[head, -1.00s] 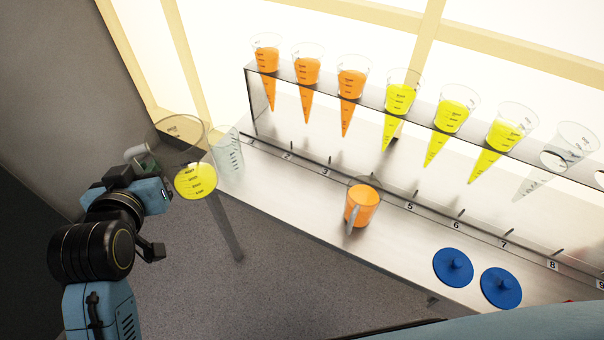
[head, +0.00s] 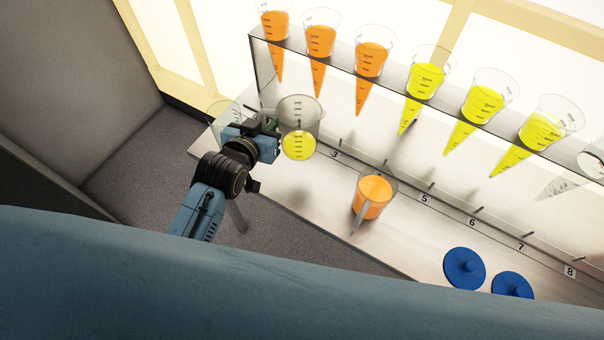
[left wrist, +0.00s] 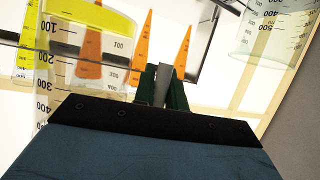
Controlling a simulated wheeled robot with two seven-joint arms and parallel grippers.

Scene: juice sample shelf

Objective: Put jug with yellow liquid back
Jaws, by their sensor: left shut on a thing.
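The clear jug with yellow liquid (head: 299,145) is in my left gripper (head: 272,136), over the left part of the steel shelf. It stands roughly upright, with the liquid low in it. The gripper is at the jug's left side, shut on what seems to be its handle, which is mostly hidden by the fingers. In the left wrist view the jug (left wrist: 62,75) shows at the left beside the fingers (left wrist: 161,88). I cannot tell whether the jug's base touches the shelf. My right gripper is not in view.
An empty clear jug (head: 222,110) stands just left of my gripper, partly hidden. A jug with orange liquid (head: 373,198) stands to the right on the shelf (head: 325,187). Blue lids (head: 464,268) lie further right. A raised rack (head: 395,83) holds orange and yellow cones behind.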

